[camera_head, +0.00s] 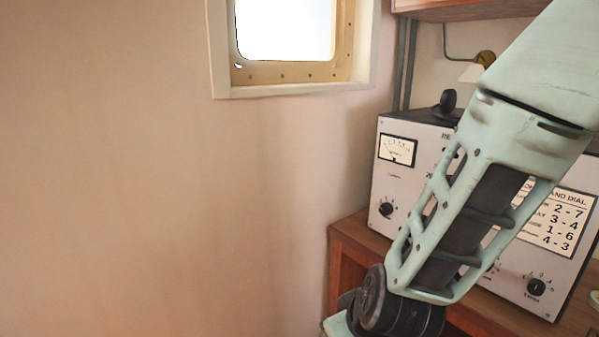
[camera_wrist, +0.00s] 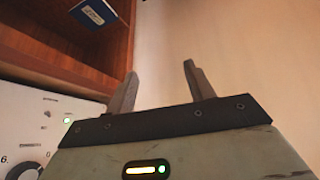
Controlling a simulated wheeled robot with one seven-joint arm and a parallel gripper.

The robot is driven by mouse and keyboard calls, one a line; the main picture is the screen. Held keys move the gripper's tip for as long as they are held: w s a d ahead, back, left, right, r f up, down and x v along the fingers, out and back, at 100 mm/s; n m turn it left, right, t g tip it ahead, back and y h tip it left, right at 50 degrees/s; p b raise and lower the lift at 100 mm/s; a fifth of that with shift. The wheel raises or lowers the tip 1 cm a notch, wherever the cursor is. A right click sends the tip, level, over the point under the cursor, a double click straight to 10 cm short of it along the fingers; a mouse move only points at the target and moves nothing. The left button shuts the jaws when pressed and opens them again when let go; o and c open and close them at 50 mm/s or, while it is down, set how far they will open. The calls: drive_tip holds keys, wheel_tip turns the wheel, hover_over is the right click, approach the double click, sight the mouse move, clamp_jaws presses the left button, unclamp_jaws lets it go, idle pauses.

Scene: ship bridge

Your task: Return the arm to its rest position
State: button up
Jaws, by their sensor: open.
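My arm, pale green with dark joints, reaches down across the right half of the head view, in front of a grey instrument panel (camera_head: 396,172). My gripper lies below the bottom edge of the head view. In the wrist view my gripper (camera_wrist: 158,88) shows two dark fingers spread apart with nothing between them. A plain beige wall is behind the fingers. The panel also shows at the lower left of the wrist view (camera_wrist: 40,125), with a green light and a dark knob.
The panel stands on a wooden desk (camera_head: 345,240). A wooden shelf (camera_wrist: 40,50) with a blue booklet (camera_wrist: 92,13) is at the upper left of the wrist view. A wall lamp (camera_head: 476,70) and a window frame (camera_head: 290,91) are above. The left side shows only bare wall.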

drive_tip(key=s+a+r+n+g+y, duration=0.1)
drive_tip(key=s+a+r+g+y, duration=0.15)
drive_tip(key=s+r, duration=0.35)
drive_tip(key=s+d+r+n+g+h, duration=0.1)
drive_tip(key=s+d+r+g+h, duration=0.2)
drive_tip(key=s+d, duration=0.5)
drive_tip(key=s, duration=0.3)
drive_tip(key=shift+s+d+n+g+h, duration=0.15)
drive_tip(key=shift+d+n+g+h, duration=0.15)
drive_tip(key=shift+n+g+h, duration=0.1)
drive_tip(key=shift+r, duration=0.1)
